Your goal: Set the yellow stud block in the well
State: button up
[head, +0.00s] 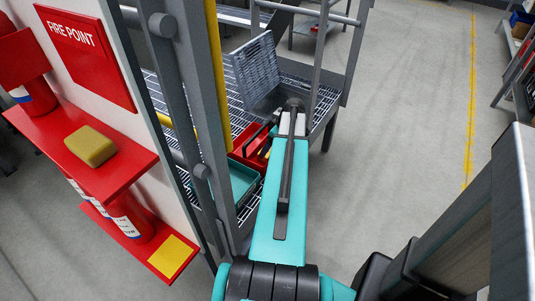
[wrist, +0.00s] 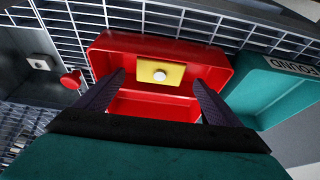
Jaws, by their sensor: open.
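The yellow stud block (wrist: 146,74), with a round white stud on its face, is in the red bin (wrist: 213,58) in the wrist view. My gripper (wrist: 160,80) is open, with one dark finger on each side of the block. I cannot tell whether the fingers touch it. In the head view the red bin (head: 243,158) is partly hidden by my arm. A grey recess (wrist: 22,48) at the left of the wrist view looks like the well. It holds a pale block with a dark knob (wrist: 39,63), and a red knob (wrist: 72,79) shows at its edge.
A teal bin (wrist: 270,90) marked "FOUND" adjoins the red bin on the right. A raised grey grated panel (head: 255,65) stands behind my arm. Grey posts (head: 220,100) rise close to the left. A yellow block (head: 90,146) lies on the red fire-point shelf.

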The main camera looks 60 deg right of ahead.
jog(key=shift+f, duration=0.1)
jog(key=shift+x, duration=2.55)
jog(key=c, duration=1.3)
notch_tip(320, 180, up, 18)
jog(key=shift+r, duration=0.1)
